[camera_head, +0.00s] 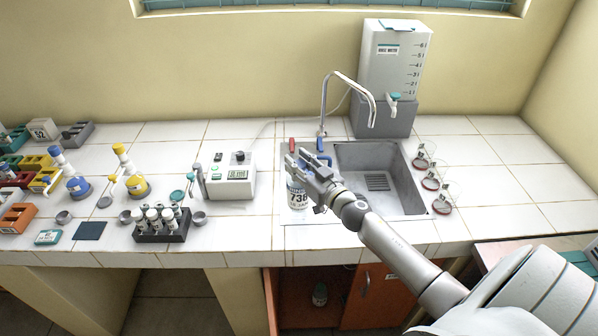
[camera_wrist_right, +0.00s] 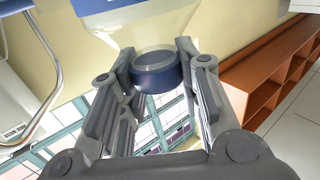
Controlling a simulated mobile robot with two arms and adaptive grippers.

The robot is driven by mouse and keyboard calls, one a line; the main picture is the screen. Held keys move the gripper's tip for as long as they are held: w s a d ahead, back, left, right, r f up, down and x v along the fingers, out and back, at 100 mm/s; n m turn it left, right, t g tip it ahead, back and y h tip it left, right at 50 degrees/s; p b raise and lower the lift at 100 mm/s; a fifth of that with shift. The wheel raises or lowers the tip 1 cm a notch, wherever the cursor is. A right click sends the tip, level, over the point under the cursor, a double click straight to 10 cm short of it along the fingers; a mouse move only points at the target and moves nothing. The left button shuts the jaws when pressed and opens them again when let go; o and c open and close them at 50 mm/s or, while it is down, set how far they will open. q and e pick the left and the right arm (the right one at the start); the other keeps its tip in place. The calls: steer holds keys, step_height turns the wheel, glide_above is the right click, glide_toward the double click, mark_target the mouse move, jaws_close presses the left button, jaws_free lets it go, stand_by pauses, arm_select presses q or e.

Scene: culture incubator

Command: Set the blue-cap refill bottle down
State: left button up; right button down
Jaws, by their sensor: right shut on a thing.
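The refill bottle (camera_head: 298,196) is white with a label reading 736. In the head view it is at the left edge of the sink, partly hidden by my right gripper (camera_head: 311,167). In the right wrist view its blue cap (camera_wrist_right: 157,73) sits between the two fingers, with the pale bottle body beyond it. My right gripper is shut on the bottle at the cap end. I cannot tell whether the bottle's base touches the counter (camera_head: 262,225). My left gripper is not in view.
The sink (camera_head: 412,190) with its tall faucet (camera_head: 347,85) is to the right of the bottle. A water tank (camera_head: 389,75) stands behind. A white device (camera_head: 232,176) and a vial rack (camera_head: 160,235) stand left. Glassware (camera_head: 431,180) lines the sink's right side. Tiles just left of the bottle are clear.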

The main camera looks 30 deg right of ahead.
steer(key=shift+f, duration=1.3)
steer(key=c, duration=1)
jaws_free()
steer(key=shift+a+f, duration=0.1)
steer(key=shift+c, duration=0.2)
steer(key=s+b, duration=0.2)
steer(key=s, duration=1)
steer(key=shift+d, duration=0.25)
steer(key=shift+s, duration=0.1)
